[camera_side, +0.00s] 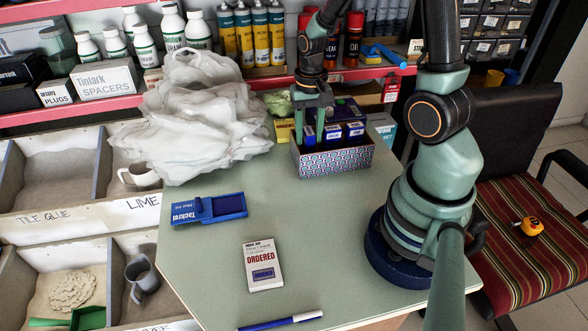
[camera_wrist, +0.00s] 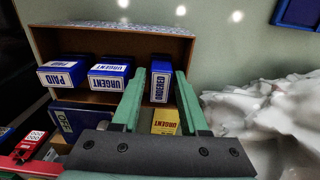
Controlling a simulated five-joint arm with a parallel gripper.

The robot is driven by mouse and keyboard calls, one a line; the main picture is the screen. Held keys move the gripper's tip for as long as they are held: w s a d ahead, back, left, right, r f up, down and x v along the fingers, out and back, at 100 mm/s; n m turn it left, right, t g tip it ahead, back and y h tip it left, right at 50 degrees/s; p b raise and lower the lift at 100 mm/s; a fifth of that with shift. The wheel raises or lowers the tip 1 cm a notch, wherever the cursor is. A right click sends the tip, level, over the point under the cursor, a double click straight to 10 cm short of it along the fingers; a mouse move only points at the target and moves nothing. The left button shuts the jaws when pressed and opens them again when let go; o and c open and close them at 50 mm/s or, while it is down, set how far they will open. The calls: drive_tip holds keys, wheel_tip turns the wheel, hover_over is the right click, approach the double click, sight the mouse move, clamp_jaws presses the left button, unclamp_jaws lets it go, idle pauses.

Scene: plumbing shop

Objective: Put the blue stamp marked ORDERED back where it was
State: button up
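The blue stamp marked ORDERED (camera_wrist: 160,86) stands between my gripper's two green fingers in the wrist view. It is in the patterned box (camera_side: 330,166), at the left end in the side view, where the stamp (camera_side: 309,135) shows as a small blue block. My gripper (camera_side: 311,118) reaches down into the box over it. In the wrist view my gripper (camera_wrist: 161,82) has its fingers on either side of the stamp, with what look like thin gaps, so it appears open around it. The stamp's lower part is hidden.
A white crumpled bag (camera_side: 200,115) stands left of the box. A blue ink pad (camera_side: 208,208), an ORDERED card box (camera_side: 263,264) and a pen (camera_side: 280,321) lie on the table, with clear surface between.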

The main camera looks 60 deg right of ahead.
sight(309, 131)
wheel_tip(309, 131, up, 12)
drive_tip(key=s+a+r+n+t, duration=0.1)
drive_tip(key=a+r+n+t, duration=0.4)
drive_tip(key=a+n, duration=0.4)
drive_tip(key=shift+a+r+t, duration=0.3)
drive_tip(key=shift+a+r, duration=0.45)
drive_tip(key=shift+a, duration=0.5)
